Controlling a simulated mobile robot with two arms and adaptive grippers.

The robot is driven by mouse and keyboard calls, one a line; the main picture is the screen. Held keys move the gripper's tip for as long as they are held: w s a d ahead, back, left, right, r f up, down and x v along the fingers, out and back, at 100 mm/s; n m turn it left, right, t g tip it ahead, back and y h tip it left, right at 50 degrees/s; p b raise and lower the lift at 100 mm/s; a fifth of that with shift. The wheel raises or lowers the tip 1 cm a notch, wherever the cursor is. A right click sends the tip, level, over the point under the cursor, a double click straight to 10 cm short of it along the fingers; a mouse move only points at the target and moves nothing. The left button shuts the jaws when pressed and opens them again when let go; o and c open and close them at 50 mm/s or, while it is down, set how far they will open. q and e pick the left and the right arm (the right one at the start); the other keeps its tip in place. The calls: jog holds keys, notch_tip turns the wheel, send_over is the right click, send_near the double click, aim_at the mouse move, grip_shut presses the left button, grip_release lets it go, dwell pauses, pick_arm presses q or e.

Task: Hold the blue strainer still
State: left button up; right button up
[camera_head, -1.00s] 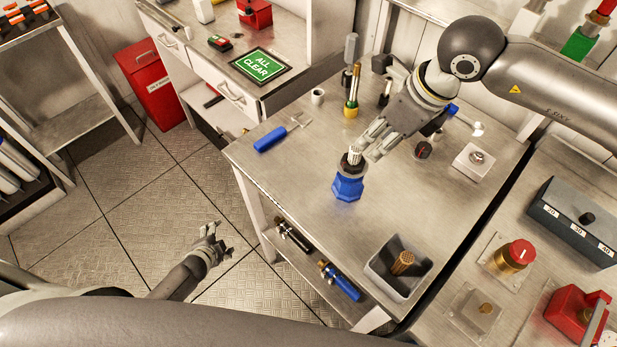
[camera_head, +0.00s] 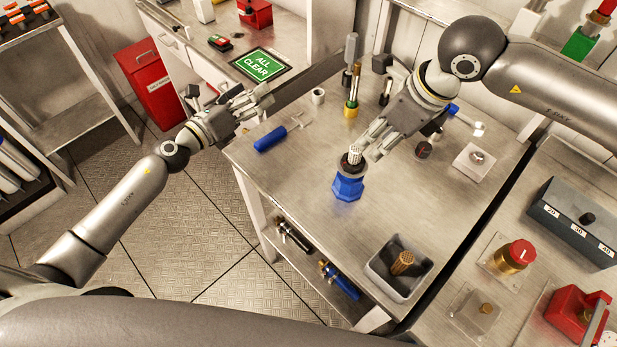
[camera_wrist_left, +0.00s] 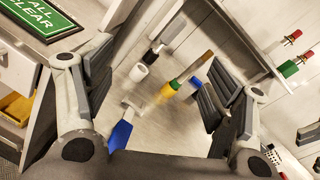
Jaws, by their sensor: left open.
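The blue strainer (camera_head: 348,187) stands upright on the steel bench, with a dark collar and a pale ridged piece on top. My right gripper (camera_head: 370,145) is just behind its top, fingers pointing down towards it; whether they touch it or how far they are apart is unclear. My left gripper (camera_head: 258,98) is open and empty, raised at the left edge of the bench, well apart from the strainer. In the left wrist view, my left gripper (camera_wrist_left: 163,88) has its fingers wide apart with nothing between them. I do not make out the strainer there.
A blue-handled tool (camera_head: 271,139) lies on the bench (camera_head: 300,185) below my left gripper. A yellow-based brass rod (camera_head: 352,92) and white cup (camera_head: 318,96) stand behind. A grey bin (camera_head: 424,276) sits at the front right. The bench's left front is clear.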

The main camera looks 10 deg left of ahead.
pick_arm(q)
jog(key=s+d+f+m+g+h, duration=0.2)
jog(key=s+d+m+g+h, duration=0.15)
jog(key=s+d+m, duration=0.6)
jog(key=m+g, duration=0.2)
jog(key=g, duration=0.3)
send_near(342, 177)
jog(key=shift+t+x, duration=0.25)
jog(key=shift+x, duration=0.55)
jog(key=shift+w+d+f, duration=0.15)
jog(key=shift+d+f, duration=0.1)
jog(key=shift+d, duration=0.15)
jog(key=x, duration=0.9)
jog(key=shift+w+d+f, duration=0.2)
jog(key=shift+d+f, duration=0.05)
jog(key=shift+f, duration=0.05)
jog(key=c, duration=1.6)
jog(key=shift+o, duration=1.1)
